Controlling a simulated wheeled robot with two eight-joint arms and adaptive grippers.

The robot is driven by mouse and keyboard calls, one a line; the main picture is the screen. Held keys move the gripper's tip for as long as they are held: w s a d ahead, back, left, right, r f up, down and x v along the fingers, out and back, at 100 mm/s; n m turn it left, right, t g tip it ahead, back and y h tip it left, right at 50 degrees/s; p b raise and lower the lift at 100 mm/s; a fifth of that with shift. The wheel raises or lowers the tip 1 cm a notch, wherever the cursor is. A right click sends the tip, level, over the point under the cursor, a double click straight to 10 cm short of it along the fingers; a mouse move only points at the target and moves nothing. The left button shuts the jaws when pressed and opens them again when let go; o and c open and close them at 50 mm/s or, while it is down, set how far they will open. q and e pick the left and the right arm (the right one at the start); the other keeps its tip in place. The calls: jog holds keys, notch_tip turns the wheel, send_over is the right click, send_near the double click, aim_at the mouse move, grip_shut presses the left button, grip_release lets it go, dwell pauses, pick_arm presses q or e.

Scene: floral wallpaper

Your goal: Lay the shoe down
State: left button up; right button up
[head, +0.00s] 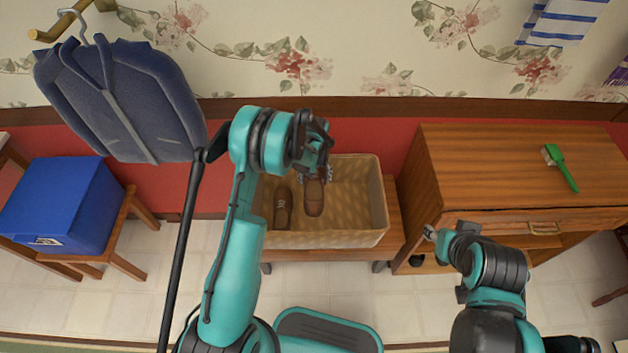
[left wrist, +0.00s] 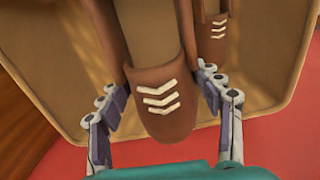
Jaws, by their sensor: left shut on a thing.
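A brown shoe (head: 314,198) is in or just above the tan basket (head: 377,200), its near end pointing toward me; whether it touches the basket floor I cannot tell. My left gripper (head: 318,172) is over its far end. In the left wrist view the held shoe (left wrist: 165,105), with white chevron marks, is between the two fingers of my left gripper (left wrist: 160,88), which is shut on it. A second brown shoe (head: 283,208) lies beside it at the basket's left; it also shows in the left wrist view (left wrist: 212,45). My right gripper (head: 432,234) is near the cabinet front, its fingers unclear.
The basket stands on a low wooden bench (head: 330,254). A wooden cabinet (head: 480,165) with a green brush (head: 563,170) on top is at the right. A blue box (head: 65,205) sits on a stool at the left. A blue jacket (head: 125,100) hangs above it.

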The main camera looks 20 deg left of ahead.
pick_arm(q)
jog(key=shift+w+f, duration=0.1)
jog(key=shift+f, duration=0.6)
notch_tip(320, 180, down, 17)
jog(key=b, duration=0.8)
jog(key=shift+r, duration=0.15)
jog(key=shift+f+b, duration=0.35)
jog(key=shift+f, duration=0.9)
jog(key=o, duration=1.6)
notch_tip(320, 180, up, 12)
jog(key=shift+f, duration=0.1)
